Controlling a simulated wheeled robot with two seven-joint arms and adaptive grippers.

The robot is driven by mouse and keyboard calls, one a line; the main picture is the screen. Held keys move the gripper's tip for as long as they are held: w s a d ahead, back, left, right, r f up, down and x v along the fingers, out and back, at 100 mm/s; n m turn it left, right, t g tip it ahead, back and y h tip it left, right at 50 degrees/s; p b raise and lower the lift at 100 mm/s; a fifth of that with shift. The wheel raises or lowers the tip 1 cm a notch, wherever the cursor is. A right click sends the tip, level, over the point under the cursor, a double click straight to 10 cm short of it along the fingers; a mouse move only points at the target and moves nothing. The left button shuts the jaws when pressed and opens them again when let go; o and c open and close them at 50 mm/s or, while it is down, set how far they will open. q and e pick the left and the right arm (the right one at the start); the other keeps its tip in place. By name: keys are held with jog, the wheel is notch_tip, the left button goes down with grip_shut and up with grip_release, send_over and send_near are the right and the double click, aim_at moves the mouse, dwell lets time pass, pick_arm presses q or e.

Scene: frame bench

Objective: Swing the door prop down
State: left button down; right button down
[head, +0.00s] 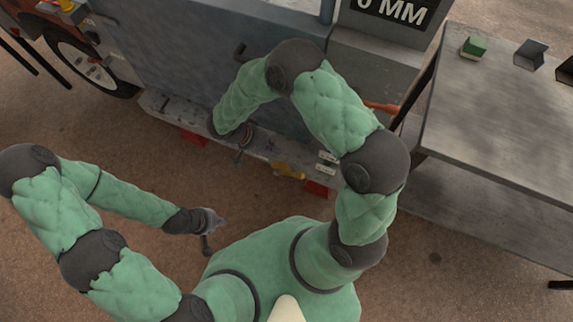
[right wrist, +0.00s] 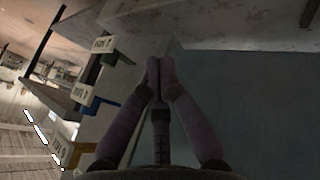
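I cannot tell for sure which part is the door prop. A grey-blue panel (head: 170,50) carries a dark bent handle (head: 240,53) near its top right. An orange bar (head: 382,107) sticks out behind my right arm, and a yellow lever (head: 288,170) sits on the low ledge. My right gripper (head: 242,151) is over the ledge in front of the panel; in the right wrist view its fingers (right wrist: 160,64) meet at the tips, with nothing visible between them. My left gripper (head: 208,238) hangs over the floor, apart from everything; its finger state is unclear.
The right wrist view shows a blue lever (right wrist: 104,105), a green part (right wrist: 108,58) and white labels (right wrist: 102,43) on the left. A grey table (head: 500,120) at right holds a green block (head: 474,47) and a dark open box (head: 530,54). A wheel (head: 90,62) stands at upper left.

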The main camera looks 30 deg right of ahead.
jog(key=b+x, duration=0.1)
jog(key=x, duration=0.3)
jog(key=s+a+b+x, duration=0.1)
jog(key=b+x, duration=0.1)
jog(key=x, duration=0.2)
jog(key=b+x, duration=0.2)
jog(key=x, duration=0.2)
jog(key=shift+s+a+f, duration=0.1)
jog(key=shift+s+f, duration=0.15)
jog(key=shift+f, duration=0.1)
jog(key=shift+s+f, duration=0.35)
jog(key=shift+s, duration=0.1)
jog(key=shift+w, duration=0.1)
